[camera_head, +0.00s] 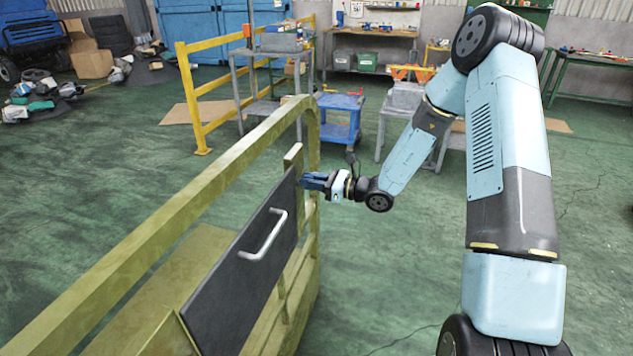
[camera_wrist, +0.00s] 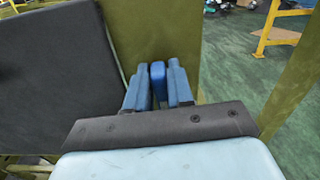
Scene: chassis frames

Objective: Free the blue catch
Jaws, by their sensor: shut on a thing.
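My gripper (camera_head: 312,181) reaches in from the right to the far upper edge of a dark panel (camera_head: 243,280) with a pale bar handle (camera_head: 264,235). The panel stands within a yellow-green frame. In the wrist view the blue catch (camera_wrist: 158,78) stands upright between the two blue fingers of my gripper (camera_wrist: 157,84), which are shut on it. The catch is in front of a yellow-green post (camera_wrist: 155,35), beside the dark panel (camera_wrist: 55,75). In the head view the catch cannot be told apart from the blue fingers. The catch's lower end is hidden by the gripper.
A yellow-green top rail (camera_head: 180,215) runs along the frame, above and left of the gripper. A blue cart (camera_head: 340,120) and a grey table stand behind. A yellow barrier (camera_head: 200,95) is further back. Open green floor lies to the right.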

